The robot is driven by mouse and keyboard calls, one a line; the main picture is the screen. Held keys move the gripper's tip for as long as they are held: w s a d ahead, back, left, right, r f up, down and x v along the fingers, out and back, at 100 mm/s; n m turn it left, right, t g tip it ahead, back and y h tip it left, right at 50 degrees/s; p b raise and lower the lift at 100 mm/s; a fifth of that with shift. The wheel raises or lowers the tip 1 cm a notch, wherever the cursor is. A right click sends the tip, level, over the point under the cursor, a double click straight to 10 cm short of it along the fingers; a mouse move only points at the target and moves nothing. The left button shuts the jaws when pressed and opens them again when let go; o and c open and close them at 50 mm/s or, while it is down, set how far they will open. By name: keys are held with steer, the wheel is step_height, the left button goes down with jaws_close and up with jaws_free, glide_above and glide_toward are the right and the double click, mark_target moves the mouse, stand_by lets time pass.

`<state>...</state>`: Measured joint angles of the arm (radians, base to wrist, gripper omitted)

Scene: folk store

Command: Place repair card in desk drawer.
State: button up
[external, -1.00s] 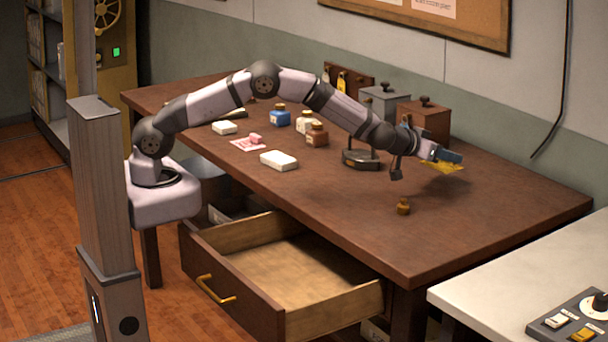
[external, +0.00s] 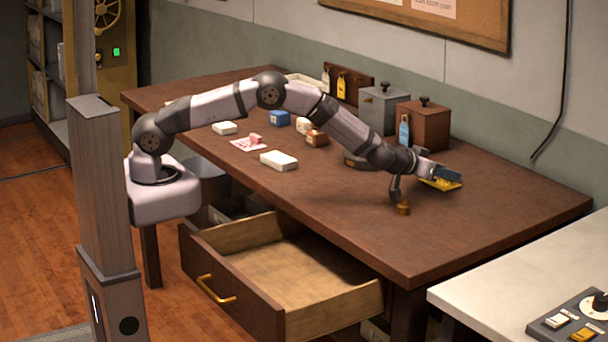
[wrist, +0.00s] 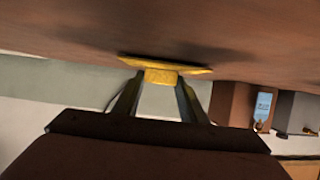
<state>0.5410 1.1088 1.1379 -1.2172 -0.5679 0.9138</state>
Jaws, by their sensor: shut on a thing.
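My gripper (external: 443,174) is at the right part of the desk, shut on a flat yellow card (external: 446,185), which I take to be the repair card. In the wrist view the card (wrist: 165,68) sits between the two fingertips, with a dark shadow beside it on the desk. The card is close to the desktop; I cannot tell whether it touches. The desk drawer (external: 228,291) is pulled open at the front of the desk, to the left of and below my gripper. Its visible inside is empty.
Two boxes with knobs, one brown (external: 424,125), one grey (external: 378,108), stand behind. The front right desktop is clear.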

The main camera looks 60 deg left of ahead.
steer(key=shift+f, duration=0.15)
steer(key=o, duration=1)
steer(key=shift+f+b, duration=0.15)
steer(key=shift+b, duration=0.45)
steer(key=shift+s+r, duration=0.4)
steer(key=shift+s, duration=0.2)
steer(key=shift+o, duration=0.4)
steer(key=shift+b+v, duration=0.85)
steer(key=shift+v, duration=2.15)
